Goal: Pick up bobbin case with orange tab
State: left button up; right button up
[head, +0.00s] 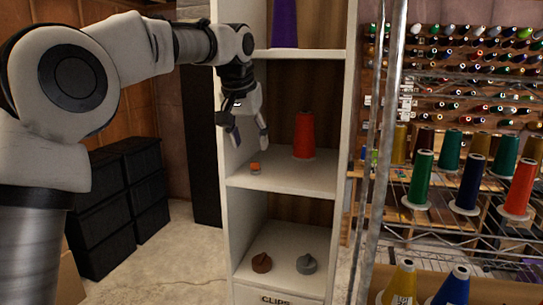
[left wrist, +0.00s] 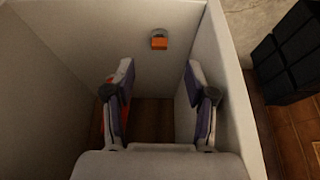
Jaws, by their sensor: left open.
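The bobbin case with the orange tab (head: 255,169) is a small object on the middle shelf of the white shelf unit, near its left side. It also shows in the left wrist view (left wrist: 159,41), on the pale shelf board, apart from the fingers. My left gripper (head: 249,145) is open and empty, and in the head view its fingertips are just above the bobbin case. The fingers also show in the left wrist view (left wrist: 160,75), spread wide. My right gripper is not in view.
A red thread cone (head: 304,136) stands behind and right on the same shelf. The white side wall (left wrist: 220,80) is close to the left gripper. A brown knob-like item (head: 261,262) and a grey one (head: 306,264) sit on the shelf below. A wire rack (head: 440,217) with cones stands right.

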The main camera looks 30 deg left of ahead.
aim_at(255, 163)
pick_arm(q)
jog(key=shift+w+a+f, duration=0.35)
jog(key=shift+w+a, duration=0.05)
jog(key=shift+s+d+f, duration=0.25)
jog(key=shift+f, duration=0.05)
jog(key=shift+d+f+p, duration=0.25)
jog(key=shift+p, duration=0.25)
jog(key=x, duration=0.2)
jog(key=p+x, duration=0.1)
jog(key=x, duration=0.1)
jog(key=w+p+x, duration=0.1)
jog(key=x, duration=0.1)
jog(key=shift+a+r, duration=0.2)
jog(key=shift+a, duration=0.1)
jog(key=shift+s, duration=0.1)
jog(key=shift+s+r, duration=0.1)
jog(key=shift+s, duration=0.1)
jog(key=shift+c, duration=0.3)
jog(key=shift+s+d+r, duration=0.2)
jog(key=shift+s+d, duration=0.05)
jog(key=shift+d, duration=0.05)
jog(key=c, duration=0.8)
jog(key=shift+w+f, duration=0.1)
jog(key=shift+w, duration=0.05)
